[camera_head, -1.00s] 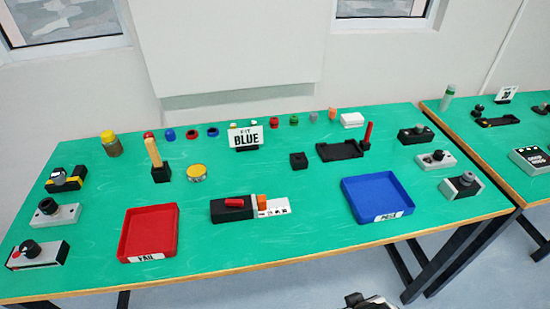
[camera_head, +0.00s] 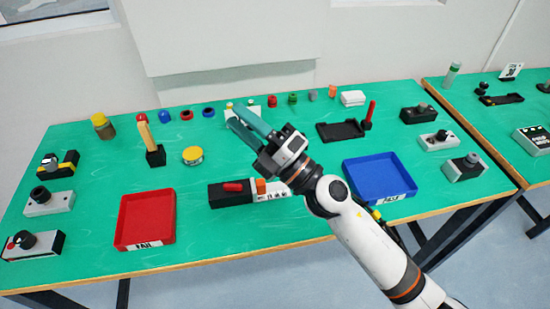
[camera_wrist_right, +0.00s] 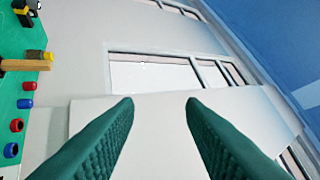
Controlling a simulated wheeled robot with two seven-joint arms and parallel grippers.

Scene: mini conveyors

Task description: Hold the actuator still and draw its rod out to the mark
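The actuator (camera_head: 228,194) is a black block with a red cylinder (camera_head: 233,187) on top, lying at the table's front middle. An orange piece (camera_head: 261,186) stands at its right end. A white marked strip (camera_head: 273,193) extends right from there, partly covered by my right arm. Whether the rod is out is too small to tell. My right gripper (camera_head: 240,117) is raised above the table, beyond and above the actuator, pointing to the back left. Its two green fingers are apart and empty in the right wrist view (camera_wrist_right: 160,103). My left gripper is not in view.
A red tray (camera_head: 147,217) lies left and a blue tray (camera_head: 355,180) right of the actuator. Small coloured parts, a yellow round tin (camera_head: 193,156) and a black stand (camera_head: 156,157) are behind. Several devices line both table sides. Green surface around the actuator's front is clear.

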